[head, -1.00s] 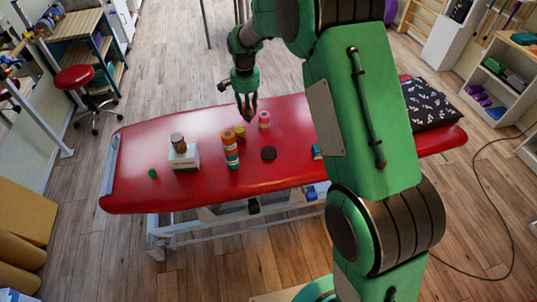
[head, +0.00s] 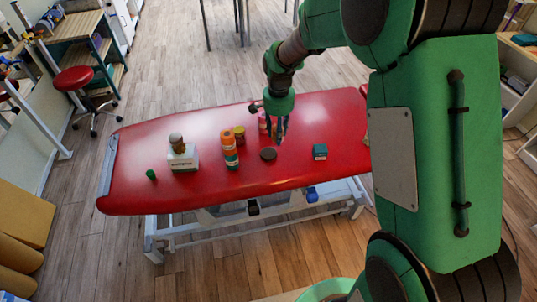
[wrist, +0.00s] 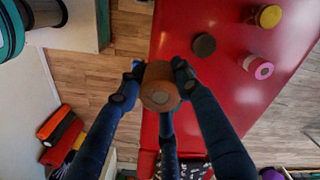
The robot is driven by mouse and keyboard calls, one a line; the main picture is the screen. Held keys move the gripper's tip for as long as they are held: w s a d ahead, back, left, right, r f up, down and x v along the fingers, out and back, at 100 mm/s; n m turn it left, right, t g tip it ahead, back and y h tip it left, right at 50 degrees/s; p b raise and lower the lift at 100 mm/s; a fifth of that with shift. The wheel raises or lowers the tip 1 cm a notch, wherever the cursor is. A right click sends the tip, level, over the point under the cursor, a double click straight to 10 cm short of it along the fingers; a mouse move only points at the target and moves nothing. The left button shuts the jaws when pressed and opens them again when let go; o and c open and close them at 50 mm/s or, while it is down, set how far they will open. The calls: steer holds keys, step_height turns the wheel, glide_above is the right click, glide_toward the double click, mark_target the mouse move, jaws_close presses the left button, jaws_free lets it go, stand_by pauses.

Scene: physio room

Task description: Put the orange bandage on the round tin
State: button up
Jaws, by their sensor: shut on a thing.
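My gripper (head: 279,134) is over the red treatment table, pointing down, beside the dark round tin. In the wrist view its fingers (wrist: 157,85) are shut on the orange bandage (wrist: 160,88), a roll that looks orange-brown in shadow with a greyish core. In the head view the fingers mostly hide this roll. The round tin (head: 268,154) is a flat dark disc lying alone on the table. It also shows in the wrist view (wrist: 204,45), above and right of the held roll and apart from it.
On the red table (head: 215,190) stand a pink roll (head: 263,120), partly behind my gripper, a yellow tub (head: 239,133) and an orange-and-teal stack (head: 229,150). A white box (head: 184,160) bears a brown jar. A teal box (head: 320,152) lies right of the tin. Bare table surrounds the tin's near side.

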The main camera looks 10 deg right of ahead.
steer(key=shift+s+d+f, duration=0.1)
steer(key=shift+s+d, duration=0.05)
steer(key=shift+s, duration=0.25)
step_height(320, 180, down, 20)
steer(key=shift+f, duration=0.2)
steer(key=b, duration=0.3)
glide_above(269, 153)
steer(key=shift+f, duration=0.75)
steer(key=shift+f, duration=0.1)
steer(key=shift+f+b, duration=0.4)
steer(key=shift+f, duration=1.25)
steer(key=shift+f, duration=0.15)
